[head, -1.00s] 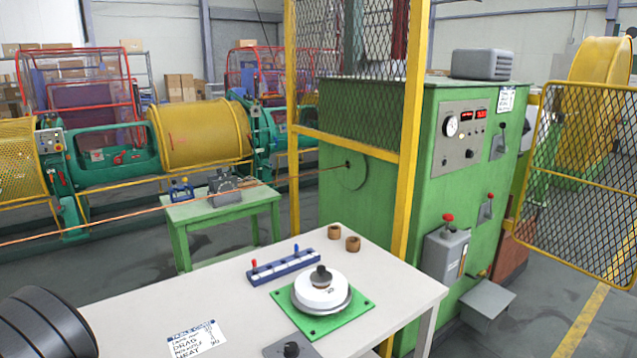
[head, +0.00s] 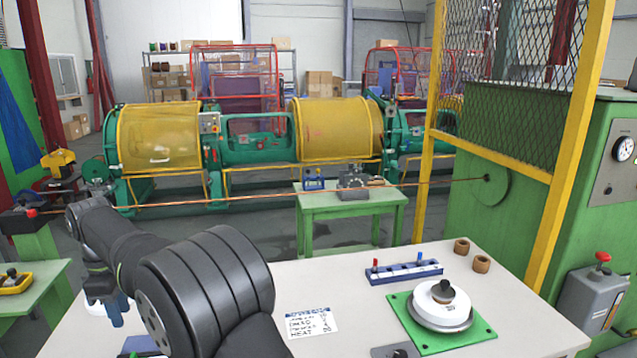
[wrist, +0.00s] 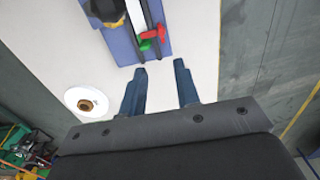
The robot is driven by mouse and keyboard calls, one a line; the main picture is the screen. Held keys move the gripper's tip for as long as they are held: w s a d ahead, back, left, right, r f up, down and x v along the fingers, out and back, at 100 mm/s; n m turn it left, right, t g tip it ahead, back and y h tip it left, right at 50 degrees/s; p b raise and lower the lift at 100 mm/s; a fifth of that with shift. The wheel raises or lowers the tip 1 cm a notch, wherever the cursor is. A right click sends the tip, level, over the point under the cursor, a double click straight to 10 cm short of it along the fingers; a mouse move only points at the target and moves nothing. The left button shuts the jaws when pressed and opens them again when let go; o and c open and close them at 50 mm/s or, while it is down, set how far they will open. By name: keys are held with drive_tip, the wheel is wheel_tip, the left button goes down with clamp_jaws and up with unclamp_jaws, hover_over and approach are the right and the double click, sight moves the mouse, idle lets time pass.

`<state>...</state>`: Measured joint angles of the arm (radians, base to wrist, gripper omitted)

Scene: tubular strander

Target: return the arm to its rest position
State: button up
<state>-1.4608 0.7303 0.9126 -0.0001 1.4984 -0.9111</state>
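My gripper (head: 112,308) hangs at the end of my dark arm at the left of the head view, over the left part of the white table (head: 345,270). In the wrist view its two blue fingers (wrist: 160,72) stand apart with nothing between them. Beyond the fingertips is a blue fixture (wrist: 122,38) with a red lever and a green lever, apart from the fingers. A white disc (wrist: 73,98) with a brown centre lies to the left of the fingers. My arm hides part of the table in the head view.
On the table's right are a white round device on a green plate (head: 478,328), a blue rack (head: 400,273) with red and blue pegs, two brown cups (head: 481,263) and a label card (head: 312,323). A copper wire (head: 250,197) runs behind the table.

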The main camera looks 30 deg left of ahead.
wheel_tip(320, 180, down, 17)
drive_tip(key=shift+f, duration=0.1)
drive_tip(key=shift+m, duration=0.5)
drive_tip(key=m, duration=0.3)
drive_tip(key=shift+s+d+r+m, duration=0.15)
drive_tip(key=shift+s+r+m, duration=0.05)
drive_tip(key=shift+m, duration=0.2)
drive_tip(key=m, duration=0.4)
drive_tip(key=shift+s+m, duration=0.2)
drive_tip(key=shift+m, duration=0.1)
drive_tip(key=o, duration=0.7)
wheel_tip(320, 180, up, 17)
drive_tip(key=a+m, duration=0.1)
drive_tip(key=m, duration=1)
wheel_tip(320, 180, down, 17)
drive_tip(key=shift+f, duration=0.2)
